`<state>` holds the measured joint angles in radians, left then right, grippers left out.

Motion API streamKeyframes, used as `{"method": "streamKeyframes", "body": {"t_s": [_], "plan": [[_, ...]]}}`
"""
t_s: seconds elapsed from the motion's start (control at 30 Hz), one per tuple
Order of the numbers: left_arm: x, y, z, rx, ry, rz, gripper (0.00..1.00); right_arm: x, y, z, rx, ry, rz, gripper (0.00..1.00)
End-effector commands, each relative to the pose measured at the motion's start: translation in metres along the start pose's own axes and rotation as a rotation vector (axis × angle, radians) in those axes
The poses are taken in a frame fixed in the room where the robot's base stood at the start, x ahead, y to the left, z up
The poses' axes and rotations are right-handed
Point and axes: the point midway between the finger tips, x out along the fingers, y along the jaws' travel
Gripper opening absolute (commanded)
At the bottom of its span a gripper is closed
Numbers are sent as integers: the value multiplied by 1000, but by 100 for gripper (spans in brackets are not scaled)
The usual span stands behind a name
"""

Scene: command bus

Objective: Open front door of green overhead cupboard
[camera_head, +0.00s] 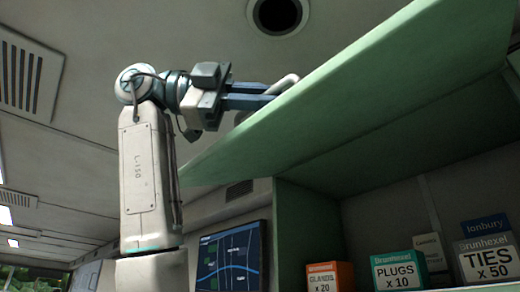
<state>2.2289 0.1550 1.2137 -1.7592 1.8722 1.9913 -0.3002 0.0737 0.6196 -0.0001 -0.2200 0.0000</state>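The green overhead cupboard (312,222) is on the right. Its green front door (345,95) is swung up and stands open, with the inside of the cupboard showing below it. A pale bar handle (284,85) is on the door's outer face near its left edge. My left gripper (262,95) is at this handle, its blue fingers side by side with a narrow gap. The fingertips overlap the handle; whether they are closed on it is not clear. My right gripper is not in view.
Inside the cupboard stand an orange box (330,276), a teal PLUGS box (399,270) and a grey TIES box (487,258). A wall screen (232,257) hangs left of the cupboard. A ceiling vent (30,75) is at upper left.

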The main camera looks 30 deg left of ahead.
Motion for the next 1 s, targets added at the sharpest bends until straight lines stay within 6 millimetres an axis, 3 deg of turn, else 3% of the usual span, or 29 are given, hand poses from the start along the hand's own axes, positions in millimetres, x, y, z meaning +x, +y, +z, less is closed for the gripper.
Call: {"method": "streamKeyframes", "body": {"t_s": [0.03,0.07,0.17,0.53,1.0], "plan": [[0,-1,1,-1,-2,-3,0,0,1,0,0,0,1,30],[0,-1,1,-1,-2,-3,13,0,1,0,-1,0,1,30],[0,-1,1,-1,-1,-2,32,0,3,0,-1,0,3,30],[-9,1,1,-1,-2,-2,32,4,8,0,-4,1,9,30],[-93,1,2,-1,-1,-2,32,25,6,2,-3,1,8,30]]}}
